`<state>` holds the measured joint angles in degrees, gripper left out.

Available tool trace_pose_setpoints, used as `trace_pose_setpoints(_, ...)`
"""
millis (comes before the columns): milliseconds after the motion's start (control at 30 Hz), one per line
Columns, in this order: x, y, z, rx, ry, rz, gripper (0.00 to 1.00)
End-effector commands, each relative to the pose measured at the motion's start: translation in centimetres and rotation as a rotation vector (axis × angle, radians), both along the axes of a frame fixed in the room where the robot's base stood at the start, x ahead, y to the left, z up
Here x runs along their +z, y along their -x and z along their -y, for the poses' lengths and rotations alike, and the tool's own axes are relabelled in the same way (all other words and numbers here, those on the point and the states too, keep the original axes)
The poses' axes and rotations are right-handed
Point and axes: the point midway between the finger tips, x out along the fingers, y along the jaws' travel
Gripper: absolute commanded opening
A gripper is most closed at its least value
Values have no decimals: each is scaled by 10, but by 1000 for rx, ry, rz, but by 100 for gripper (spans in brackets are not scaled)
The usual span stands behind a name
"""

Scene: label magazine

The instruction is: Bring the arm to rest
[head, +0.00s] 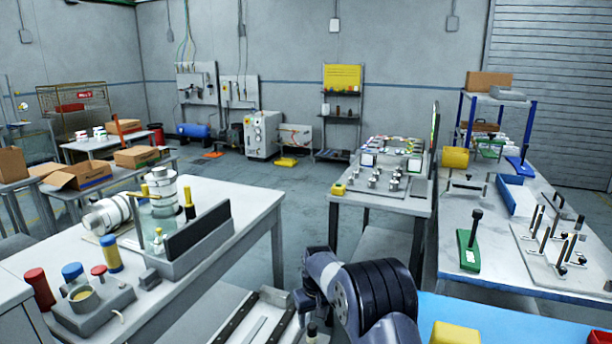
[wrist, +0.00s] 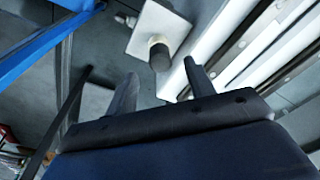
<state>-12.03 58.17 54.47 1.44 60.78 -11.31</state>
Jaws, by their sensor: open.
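My arm (head: 365,295) rises at the bottom centre of the head view, bent, with its front part pointing down. The fingers are not clearly visible there. In the wrist view my gripper (wrist: 160,80) shows two dark fingers spread apart, with nothing between them. Beyond the fingertips is a dark-capped, pale-based cylinder (wrist: 160,56) on a white plate (wrist: 150,25). I cannot tell how far it is from the fingers.
Pale rails with dark strips (head: 255,318) lie left of my arm. The left bench (head: 240,195) holds jars and a grey holder. The right table (head: 500,270) carries a green-based tool (head: 468,250). A yellow block (head: 455,333) is close at right. Open floor (head: 290,185) lies ahead.

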Motion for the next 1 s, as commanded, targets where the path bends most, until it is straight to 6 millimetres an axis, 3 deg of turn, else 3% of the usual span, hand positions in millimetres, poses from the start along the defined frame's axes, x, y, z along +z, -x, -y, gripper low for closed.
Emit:
trace_pose_setpoints(233,-51,-4,-2,0,1,-5,51)
trace_pose_setpoints(300,-28,-6,-2,0,-1,3,51)
trace_pose_setpoints(467,-8,-5,-2,0,0,1,51)
trace_pose_setpoints(567,-9,-4,-2,0,0,-2,51)
trace_pose_setpoints(800,16,-5,-2,0,0,0,51)
trace_pose_setpoints(1000,20,-5,-2,0,0,0,51)
